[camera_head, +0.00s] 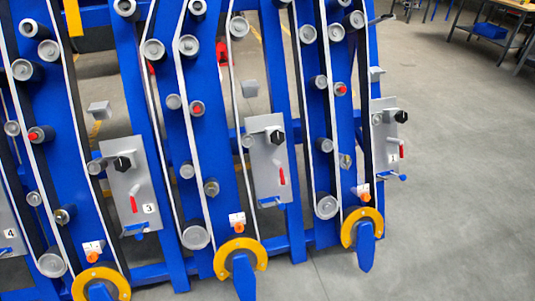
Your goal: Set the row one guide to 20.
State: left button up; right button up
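A grey plate marked 1 (379,137) is mounted on the right end of the blue chassis. It carries a black knob (401,116), a red handle (402,151) and a small blue part at its lower edge. Below it are a small white scale plate with an orange knob (364,197) and a yellow ring (348,236) around a blue pointed part. Which of these is the guide, and any scale value, I cannot tell at this size. Neither of my grippers is in view.
Similar grey plates stand to the left, one marked 3 (124,200) and one marked 4 (10,222). Belts and rollers run along the blue frame (280,45). The grey floor (460,190) at the right is clear. A workbench (495,22) stands at the top right.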

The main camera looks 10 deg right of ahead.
aim_at(402, 177)
jog(key=z, duration=1.3)
